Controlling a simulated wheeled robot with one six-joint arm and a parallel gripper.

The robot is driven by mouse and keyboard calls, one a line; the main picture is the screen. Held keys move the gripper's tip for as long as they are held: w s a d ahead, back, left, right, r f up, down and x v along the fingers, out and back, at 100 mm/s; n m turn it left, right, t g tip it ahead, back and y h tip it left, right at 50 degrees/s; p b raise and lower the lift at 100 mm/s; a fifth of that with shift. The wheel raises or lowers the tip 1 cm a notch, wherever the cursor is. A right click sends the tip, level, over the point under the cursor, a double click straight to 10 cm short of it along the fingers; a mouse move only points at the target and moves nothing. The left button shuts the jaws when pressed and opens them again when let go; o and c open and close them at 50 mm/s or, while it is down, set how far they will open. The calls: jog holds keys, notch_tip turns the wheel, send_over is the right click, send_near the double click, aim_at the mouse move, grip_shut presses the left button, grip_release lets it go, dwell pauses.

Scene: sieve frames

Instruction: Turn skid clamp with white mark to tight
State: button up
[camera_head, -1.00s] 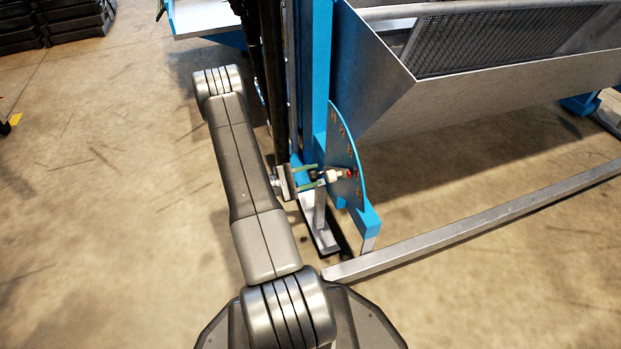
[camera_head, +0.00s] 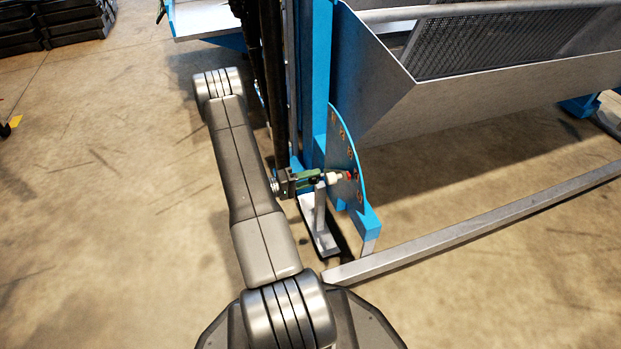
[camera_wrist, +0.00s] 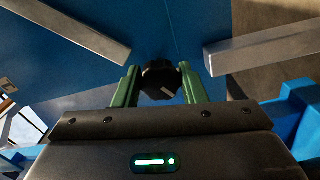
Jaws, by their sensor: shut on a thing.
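The clamp is a black knob (camera_wrist: 160,80) with a short white mark on its face, in the wrist view. The mark slants toward the lower right. My gripper (camera_wrist: 158,88) has its green fingers on both sides of the knob and is shut on it. In the head view my gripper (camera_head: 318,177) reaches the clamp at the curved plate from the left. The clamp's white shaft (camera_head: 338,177) and red part (camera_head: 350,174) show beyond the fingers, next to the plate. The knob is mostly hidden by the fingers there.
The curved plate (camera_head: 343,150) with a row of holes stands on a blue frame (camera_head: 369,222). A grey sheet-metal hopper (camera_head: 390,95) is up and right. A metal rail (camera_head: 470,230) runs along the floor.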

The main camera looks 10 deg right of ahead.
jog(key=m, duration=0.6)
jog(key=shift+f, duration=0.1)
jog(key=shift+m, duration=0.4)
jog(key=o, duration=1)
jog(key=shift+a, duration=0.1)
jog(key=s+a+p, duration=0.1)
jog(key=a, duration=0.3)
jog(key=a+p, duration=0.1)
jog(key=a, duration=0.4)
jog(key=s+a+p, duration=0.1)
jog(key=a, duration=0.3)
jog(key=shift+s+a, duration=0.2)
jog(key=shift+s, duration=0.15)
jog(key=shift+d, duration=0.15)
jog(key=w+d+b, duration=0.1)
jog(key=d, duration=0.3)
jog(key=w+d+b, duration=0.1)
jog(key=d, duration=0.4)
jog(key=d+b, duration=0.1)
jog(key=d, duration=0.3)
jog(key=shift+w+d, duration=0.2)
jog(key=shift+w, duration=0.2)
